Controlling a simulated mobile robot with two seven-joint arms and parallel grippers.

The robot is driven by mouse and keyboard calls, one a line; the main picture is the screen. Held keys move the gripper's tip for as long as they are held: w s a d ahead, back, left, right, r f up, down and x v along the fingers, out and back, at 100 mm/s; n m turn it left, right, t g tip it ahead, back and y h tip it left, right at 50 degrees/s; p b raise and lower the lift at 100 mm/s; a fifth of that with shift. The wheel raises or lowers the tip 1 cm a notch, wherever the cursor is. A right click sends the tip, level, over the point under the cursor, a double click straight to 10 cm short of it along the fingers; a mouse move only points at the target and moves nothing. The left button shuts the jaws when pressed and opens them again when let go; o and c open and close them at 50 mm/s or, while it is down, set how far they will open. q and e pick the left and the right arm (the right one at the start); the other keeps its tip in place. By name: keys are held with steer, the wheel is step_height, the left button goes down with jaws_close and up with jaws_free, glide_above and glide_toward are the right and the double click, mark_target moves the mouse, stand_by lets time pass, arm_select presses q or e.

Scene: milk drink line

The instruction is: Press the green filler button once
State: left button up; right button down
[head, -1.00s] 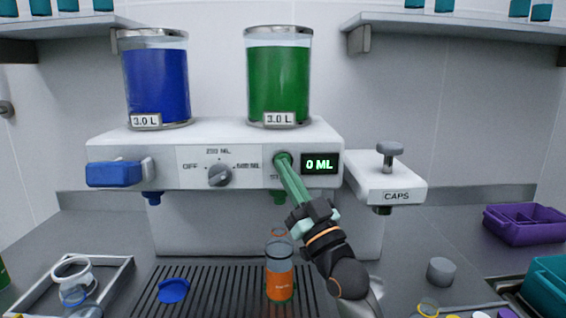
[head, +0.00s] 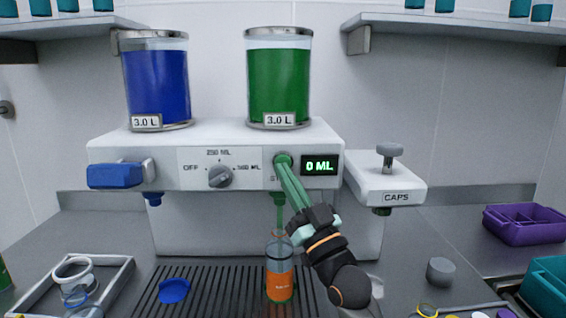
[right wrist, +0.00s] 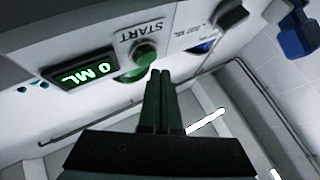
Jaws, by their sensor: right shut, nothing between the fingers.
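The display (head: 320,165) reads 0 ML. A thin green column (head: 279,212) runs from the nozzle under the green tank (head: 278,85) to the bottle (head: 279,283). My left gripper is not in view.
The dial (head: 220,177) has OFF, 250 ML and 500 ML marks. A blue lever (head: 114,175) is at the left and a caps unit (head: 385,180) at the right. A blue cap (head: 174,291) lies on the grate. A purple bin (head: 524,225) stands far right.

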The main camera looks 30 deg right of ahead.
steer(key=shift+s+a+p, duration=0.15)
steer(key=shift+s+a, duration=0.3)
steer(key=shift+s, duration=0.25)
steer(key=shift+s+a+p, duration=0.2)
steer(key=shift+s+a, duration=0.25)
steer(key=shift+s, duration=0.25)
steer(key=shift+s+a+p, duration=0.15)
steer(key=shift+s+a, duration=0.3)
steer(key=shift+s, duration=0.25)
steer(key=shift+f, duration=0.1)
